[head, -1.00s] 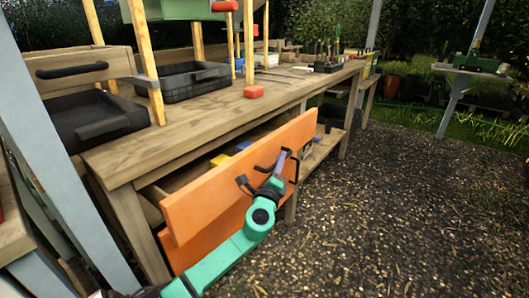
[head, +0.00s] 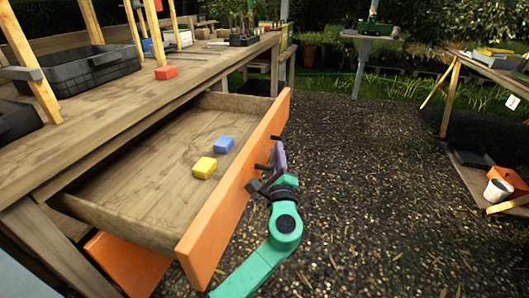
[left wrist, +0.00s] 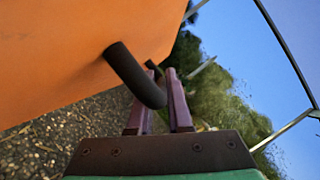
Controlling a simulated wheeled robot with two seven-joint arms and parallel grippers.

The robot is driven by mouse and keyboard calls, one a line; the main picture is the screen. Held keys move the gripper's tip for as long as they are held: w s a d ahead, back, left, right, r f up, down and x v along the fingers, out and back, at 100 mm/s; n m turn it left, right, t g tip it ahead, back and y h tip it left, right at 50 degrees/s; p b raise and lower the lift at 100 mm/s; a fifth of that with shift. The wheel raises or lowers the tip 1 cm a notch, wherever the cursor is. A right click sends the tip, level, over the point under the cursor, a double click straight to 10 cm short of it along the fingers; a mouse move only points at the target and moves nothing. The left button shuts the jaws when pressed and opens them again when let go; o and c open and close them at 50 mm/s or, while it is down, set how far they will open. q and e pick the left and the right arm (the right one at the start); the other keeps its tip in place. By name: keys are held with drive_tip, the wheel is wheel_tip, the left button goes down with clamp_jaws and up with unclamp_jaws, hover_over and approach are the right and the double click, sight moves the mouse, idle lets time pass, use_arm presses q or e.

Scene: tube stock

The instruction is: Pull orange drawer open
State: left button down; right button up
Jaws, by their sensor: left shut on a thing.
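The orange drawer (head: 225,210) is pulled far out from under the wooden workbench, and its wooden inside shows. A yellow block (head: 204,167) and a blue block (head: 224,144) lie in it. My left gripper (head: 277,162) is at the outside of the orange front, shut on the black drawer handle. The left wrist view shows the dark handle (left wrist: 135,76) running from the orange front (left wrist: 70,55) to between the two purple fingers (left wrist: 158,105). My right gripper is in neither view.
A second orange front (head: 130,265) sits below the open drawer. The workbench top (head: 130,85) carries a black crate (head: 85,72) and a red block (head: 166,73). Open gravel (head: 370,190) lies to the right, with a white pot (head: 497,190) at the far right.

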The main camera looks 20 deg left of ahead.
use_arm(q)
drive_tip(key=shift+d+f, duration=0.1)
drive_tip(key=shift+d, duration=0.1)
drive_tip(key=c, duration=0.8)
unclamp_jaws()
drive_tip(key=shift+c, duration=0.2)
drive_tip(key=v, duration=1.4)
drive_tip(key=shift+s, duration=0.25)
drive_tip(key=shift+f, duration=0.1)
